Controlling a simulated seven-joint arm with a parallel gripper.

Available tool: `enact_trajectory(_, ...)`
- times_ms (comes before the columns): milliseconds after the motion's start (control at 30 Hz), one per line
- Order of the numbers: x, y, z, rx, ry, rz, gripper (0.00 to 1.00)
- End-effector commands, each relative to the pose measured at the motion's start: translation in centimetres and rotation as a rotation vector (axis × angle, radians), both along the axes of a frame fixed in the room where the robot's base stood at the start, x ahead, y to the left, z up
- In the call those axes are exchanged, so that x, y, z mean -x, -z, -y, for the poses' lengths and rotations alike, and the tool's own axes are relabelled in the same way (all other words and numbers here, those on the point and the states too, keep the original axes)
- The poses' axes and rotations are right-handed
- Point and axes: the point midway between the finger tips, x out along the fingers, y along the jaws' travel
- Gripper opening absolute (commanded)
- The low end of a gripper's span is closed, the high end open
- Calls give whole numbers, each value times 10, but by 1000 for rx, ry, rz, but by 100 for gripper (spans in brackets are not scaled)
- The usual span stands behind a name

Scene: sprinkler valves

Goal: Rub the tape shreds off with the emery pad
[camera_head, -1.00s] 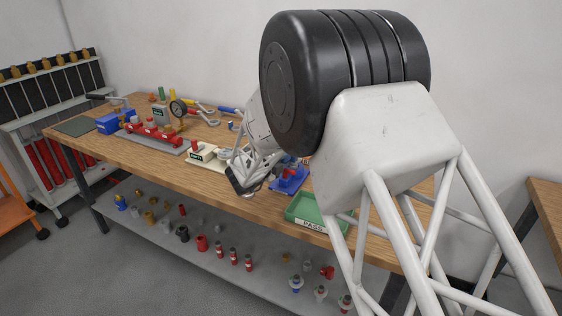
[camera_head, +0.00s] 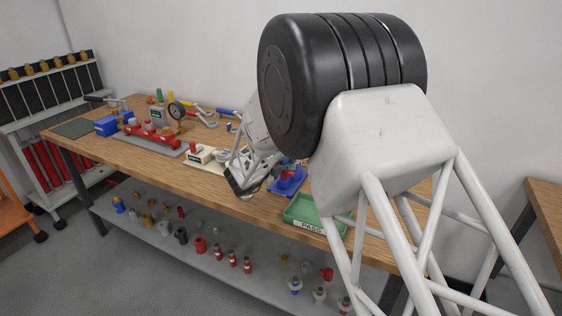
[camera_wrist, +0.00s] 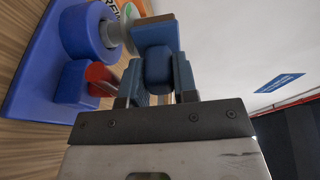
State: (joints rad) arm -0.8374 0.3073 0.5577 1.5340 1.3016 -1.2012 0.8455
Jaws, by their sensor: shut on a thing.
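My gripper (camera_wrist: 157,85) is shut on a blue-grey pad with a rounded dark blue grip (camera_wrist: 158,68), seen in the wrist view; I take it to be the emery pad (camera_wrist: 155,35). The blue vise-like fixture (camera_wrist: 88,32) is just left of the pad, with a pale grey-green fitting (camera_wrist: 116,32) projecting from it towards the pad. I cannot tell whether pad and fitting touch. No tape shreds can be made out clearly. In the head view, my gripper (camera_head: 243,186) is low over the bench, left of the blue fixture (camera_head: 288,181).
A green tray labelled PASS (camera_head: 304,224) stands right of the fixture at the bench's front edge. A cream block (camera_head: 200,154), a red manifold (camera_head: 152,136) and a gauge (camera_head: 176,110) stand to the left. Several fittings lie on the lower shelf (camera_head: 210,265).

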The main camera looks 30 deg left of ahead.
Motion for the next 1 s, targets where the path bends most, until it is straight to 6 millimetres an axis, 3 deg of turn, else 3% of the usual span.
enact_trajectory(1000, -1, 0, -11, 0, 0, 0, 1)
